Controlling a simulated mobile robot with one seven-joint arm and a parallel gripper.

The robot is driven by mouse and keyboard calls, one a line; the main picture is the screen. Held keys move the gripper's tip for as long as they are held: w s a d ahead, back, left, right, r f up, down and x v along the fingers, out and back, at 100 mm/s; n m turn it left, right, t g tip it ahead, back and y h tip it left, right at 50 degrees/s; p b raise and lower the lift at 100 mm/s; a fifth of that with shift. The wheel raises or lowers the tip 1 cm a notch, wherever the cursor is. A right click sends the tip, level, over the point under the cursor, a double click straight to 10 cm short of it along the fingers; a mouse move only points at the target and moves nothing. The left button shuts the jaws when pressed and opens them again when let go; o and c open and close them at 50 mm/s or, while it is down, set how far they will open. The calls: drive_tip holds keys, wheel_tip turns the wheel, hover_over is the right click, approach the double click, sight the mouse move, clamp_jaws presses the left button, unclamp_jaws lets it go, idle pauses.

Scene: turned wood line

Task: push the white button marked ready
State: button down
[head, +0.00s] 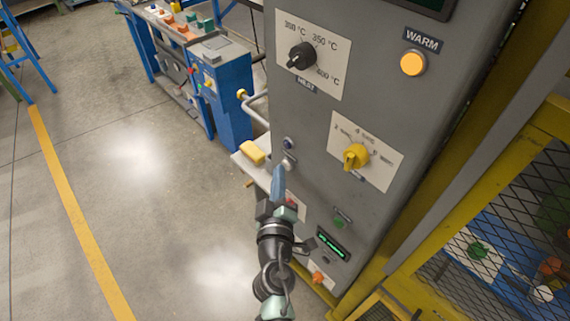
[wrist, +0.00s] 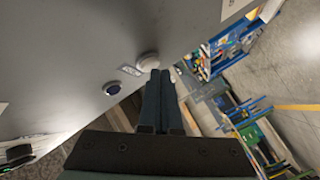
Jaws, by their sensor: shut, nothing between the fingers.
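The white button (wrist: 148,60) is a round pale cap on the grey cabinet face in the wrist view, with a small label beside it, too small to read. In the head view the white button (head: 288,161) sits low on the cabinet's left part, just below a dark blue button (head: 288,143). My gripper (head: 279,169) is shut and empty, its blue-grey fingertips just under the white button. In the wrist view my gripper's tips (wrist: 159,73) lie right at the button's lower edge. I cannot tell whether they touch it.
The cabinet (head: 300,125) also carries a black dial (head: 302,56), a yellow dial (head: 356,156), a lit amber WARM button (head: 413,64) and a small green display (head: 333,246). A yellow block (head: 252,153) lies on a ledge beside it. A yellow mesh guard (head: 440,240) stands right.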

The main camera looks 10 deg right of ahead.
drive_tip(key=shift+w+d, duration=0.15)
drive_tip(key=shift+d, duration=0.05)
idle(0.4)
drive_tip(key=shift+s+a+b, duration=0.3)
drive_tip(key=shift+s+a, duration=0.2)
drive_tip(key=shift+a, duration=0.15)
drive_tip(key=s+a+b, duration=0.1)
drive_tip(key=a, duration=0.1)
drive_tip(key=s+a+b, duration=0.1)
drive_tip(key=s+a, duration=0.1)
idle(0.5)
idle(0.6)
